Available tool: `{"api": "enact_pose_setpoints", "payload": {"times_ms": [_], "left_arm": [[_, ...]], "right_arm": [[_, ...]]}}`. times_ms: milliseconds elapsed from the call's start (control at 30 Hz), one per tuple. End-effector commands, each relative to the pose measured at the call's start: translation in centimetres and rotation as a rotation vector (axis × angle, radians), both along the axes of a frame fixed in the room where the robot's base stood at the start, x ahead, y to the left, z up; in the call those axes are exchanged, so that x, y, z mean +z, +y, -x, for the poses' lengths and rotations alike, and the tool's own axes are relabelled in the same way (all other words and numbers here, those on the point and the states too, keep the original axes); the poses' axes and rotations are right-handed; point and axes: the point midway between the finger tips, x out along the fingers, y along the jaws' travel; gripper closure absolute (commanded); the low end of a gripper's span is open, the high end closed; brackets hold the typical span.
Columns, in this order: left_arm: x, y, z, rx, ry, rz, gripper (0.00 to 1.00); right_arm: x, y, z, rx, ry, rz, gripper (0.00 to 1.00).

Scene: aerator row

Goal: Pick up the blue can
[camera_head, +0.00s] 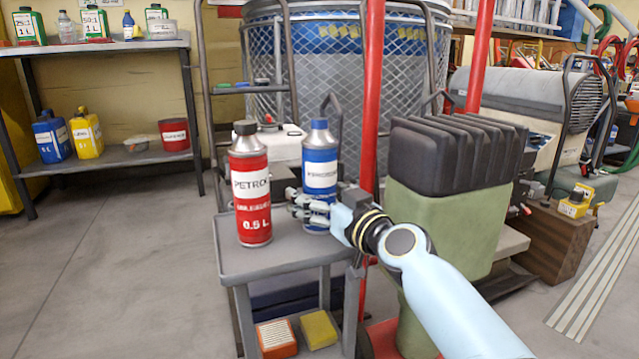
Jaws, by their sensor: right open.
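The blue can (320,156) stands upright on a small grey table (240,265), with a white label and a blue cap. My right gripper (303,207) is open at the lower part of the blue can, its fingers reaching in from the right across the can's front and side. I cannot tell whether the fingers touch it. A red can (251,200) with a dark cap and a white label reading "PETROL" stands upright just left of the blue can, close to the fingertips. My left gripper is not in view.
A green and black container (449,205) stands right of the table, beside my right forearm. A red post (372,95) rises behind the gripper. A wire-mesh drum (355,60) is behind. Shelves (110,163) with bottles stand at left. The floor at left is clear.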

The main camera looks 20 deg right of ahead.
Motion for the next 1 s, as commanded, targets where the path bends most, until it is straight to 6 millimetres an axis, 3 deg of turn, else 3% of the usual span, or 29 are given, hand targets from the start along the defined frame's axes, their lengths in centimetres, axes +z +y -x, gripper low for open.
{"api": "enact_pose_setpoints", "payload": {"times_ms": [67, 567, 1000], "left_arm": [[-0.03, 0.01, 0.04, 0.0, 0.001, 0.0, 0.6], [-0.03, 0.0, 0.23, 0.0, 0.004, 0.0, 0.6], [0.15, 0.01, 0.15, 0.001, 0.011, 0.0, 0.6]], "right_arm": [[0.01, 0.0, 0.02, 0.0, 0.0, 0.0, 0.17], [0.0, -0.02, 0.05, 0.0, 0.0, 0.0, 0.81], [0.3, -0.08, 0.2, 0.0, -0.002, 0.001, 0.82]]}}
